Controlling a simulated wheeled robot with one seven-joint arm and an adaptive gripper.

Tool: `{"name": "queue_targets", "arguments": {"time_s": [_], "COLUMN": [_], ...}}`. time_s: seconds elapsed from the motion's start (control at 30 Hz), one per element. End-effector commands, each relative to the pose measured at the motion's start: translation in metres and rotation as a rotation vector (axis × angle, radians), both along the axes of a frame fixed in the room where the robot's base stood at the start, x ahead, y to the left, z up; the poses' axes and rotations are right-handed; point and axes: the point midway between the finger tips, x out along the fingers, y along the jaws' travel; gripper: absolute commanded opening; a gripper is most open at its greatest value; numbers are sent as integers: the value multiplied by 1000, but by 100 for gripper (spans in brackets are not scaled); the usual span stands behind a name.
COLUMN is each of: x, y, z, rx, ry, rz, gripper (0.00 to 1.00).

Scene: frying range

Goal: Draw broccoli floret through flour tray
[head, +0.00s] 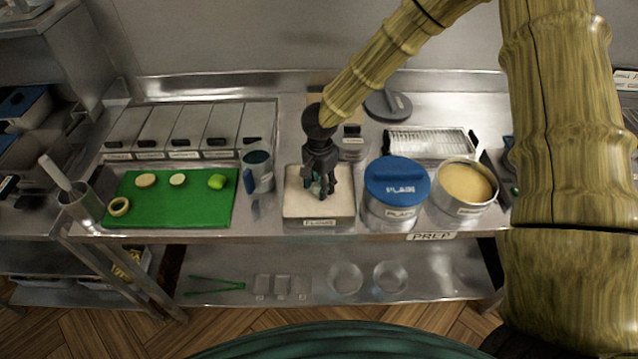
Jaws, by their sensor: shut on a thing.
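The flour tray (292,209), a shallow pale box labelled FLOUR and filled with white flour, stands near the front edge of the prep table. My gripper (323,190) points down over the tray, its fingertips low at the flour. It is shut on a small dark green thing, taken as the broccoli floret (309,183). The fingers hide most of it, and I cannot tell whether it touches the flour.
A green board (165,211) with cut vegetable pieces lies left. A metal cup (259,178) stands close left of the tray. Right are a blue-lidded pot (397,184), a round pan of crumbs (465,182) and a wire rack (431,142). Lidded bins (193,128) stand behind.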

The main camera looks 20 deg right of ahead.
Motion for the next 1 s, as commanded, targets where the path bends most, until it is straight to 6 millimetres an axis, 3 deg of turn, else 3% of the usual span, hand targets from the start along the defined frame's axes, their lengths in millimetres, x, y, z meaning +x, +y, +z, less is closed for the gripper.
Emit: {"name": "queue_targets", "arguments": {"time_s": [0.8, 1.0], "x": [0, 0], "y": [0, 0], "z": [52, 57], "rx": [1, 1], "ry": [0, 0], "rz": [0, 0], "gripper": [31, 31]}}
